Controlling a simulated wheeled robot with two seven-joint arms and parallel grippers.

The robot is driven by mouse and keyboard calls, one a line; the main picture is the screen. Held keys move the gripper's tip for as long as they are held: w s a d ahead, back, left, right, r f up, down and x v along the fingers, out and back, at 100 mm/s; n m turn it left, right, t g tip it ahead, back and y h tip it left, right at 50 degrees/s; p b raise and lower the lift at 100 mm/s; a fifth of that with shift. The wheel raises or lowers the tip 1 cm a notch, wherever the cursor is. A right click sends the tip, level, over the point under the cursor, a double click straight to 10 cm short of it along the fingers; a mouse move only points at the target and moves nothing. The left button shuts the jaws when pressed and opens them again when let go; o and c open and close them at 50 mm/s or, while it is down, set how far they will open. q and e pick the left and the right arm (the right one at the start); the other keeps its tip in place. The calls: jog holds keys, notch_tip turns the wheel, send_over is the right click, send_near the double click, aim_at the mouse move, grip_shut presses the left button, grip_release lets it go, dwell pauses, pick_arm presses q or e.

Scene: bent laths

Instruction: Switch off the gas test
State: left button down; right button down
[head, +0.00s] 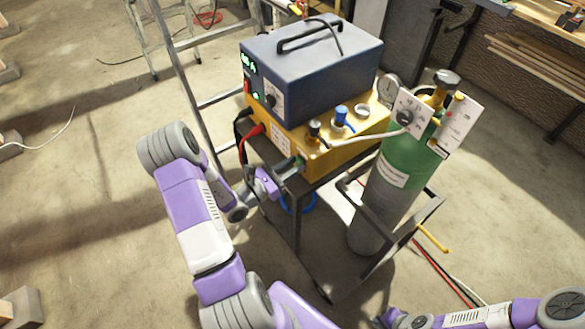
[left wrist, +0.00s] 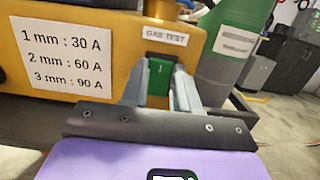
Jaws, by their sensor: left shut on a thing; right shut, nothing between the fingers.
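The gas test switch (left wrist: 159,76) is a green rocker on the front of the yellow unit (head: 338,150), below a white GAS TEST label (left wrist: 166,37). My left gripper (head: 295,168) reaches the lower front corner of that unit. In the left wrist view its two grey fingers (left wrist: 160,88) stand around the green switch and are shut on it. The fingers hide part of the switch, and I cannot tell which way the rocker is tilted.
A dark blue welder box (head: 315,75) sits on the yellow unit. A green and grey gas cylinder (head: 385,190) with a gauge and cards stands to the right in the cart frame (head: 420,222). Cables hang at the unit's left. A ladder (head: 195,85) stands behind.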

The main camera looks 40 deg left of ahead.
pick_arm(q)
jog(key=shift+s+f+t+b, duration=0.1)
jog(key=shift+f+t+b, duration=0.3)
jog(key=shift+t, duration=0.5)
jog(key=shift+r, duration=0.15)
pick_arm(e)
jog(key=shift+f, duration=0.8)
pick_arm(q)
jog(key=c, duration=0.8)
grip_release()
jog(key=shift+c, duration=0.2)
jog(key=p+v, duration=0.1)
jog(key=v, duration=0.6)
jog(key=shift+s, duration=0.2)
pick_arm(e)
jog(key=shift+r, duration=0.75)
pick_arm(q)
jog(key=shift+a, duration=0.1)
